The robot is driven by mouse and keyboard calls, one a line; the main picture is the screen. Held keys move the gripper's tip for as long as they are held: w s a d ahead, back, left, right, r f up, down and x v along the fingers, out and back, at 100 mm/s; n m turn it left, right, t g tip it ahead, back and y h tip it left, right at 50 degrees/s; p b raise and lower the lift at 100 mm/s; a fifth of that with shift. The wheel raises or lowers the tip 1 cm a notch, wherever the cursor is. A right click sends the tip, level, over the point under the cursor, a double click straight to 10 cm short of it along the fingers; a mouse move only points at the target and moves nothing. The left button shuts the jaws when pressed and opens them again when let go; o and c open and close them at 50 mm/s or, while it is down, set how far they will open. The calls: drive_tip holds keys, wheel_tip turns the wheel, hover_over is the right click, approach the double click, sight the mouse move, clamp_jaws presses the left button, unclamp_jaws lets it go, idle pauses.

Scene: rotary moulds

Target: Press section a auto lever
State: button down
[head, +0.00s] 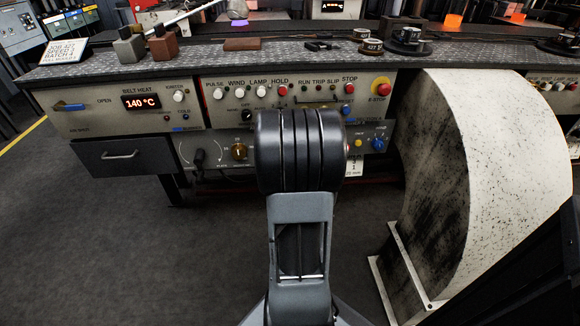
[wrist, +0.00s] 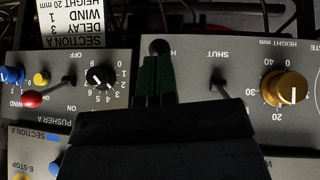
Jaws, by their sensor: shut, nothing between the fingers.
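In the wrist view, which is turned upside down, a small panel carries a label reading SECTION A (wrist: 77,40) and the word OFF. No AUTO marking is readable. My gripper (wrist: 157,72) is shut and empty, its dark green fingers right of the dial, near the border between two panels. A dark round knob (wrist: 159,47) shows at the fingertips; I cannot tell whether they touch it. In the head view my arm hides the gripper and the red-tipped lever.
Right of the fingers, a panel has a dark lever (wrist: 219,84) marked SHUT and a gold knob (wrist: 291,88). Blue (wrist: 12,75) and yellow (wrist: 41,78) buttons sit near the red tip. A curved pale housing (head: 500,150) stands right of my arm. The left floor is clear.

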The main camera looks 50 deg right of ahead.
drive_tip(key=shift+f+b, duration=0.8)
drive_tip(key=shift+f, duration=0.1)
drive_tip(key=shift+f, duration=0.1)
drive_tip(key=s+a+r+b, duration=0.1)
drive_tip(key=s+a+r, duration=0.1)
drive_tip(key=s+a, duration=0.4)
drive_tip(key=shift+a+r+b, duration=0.2)
drive_tip(key=shift+a+b, duration=0.15)
drive_tip(key=shift+a, duration=0.5)
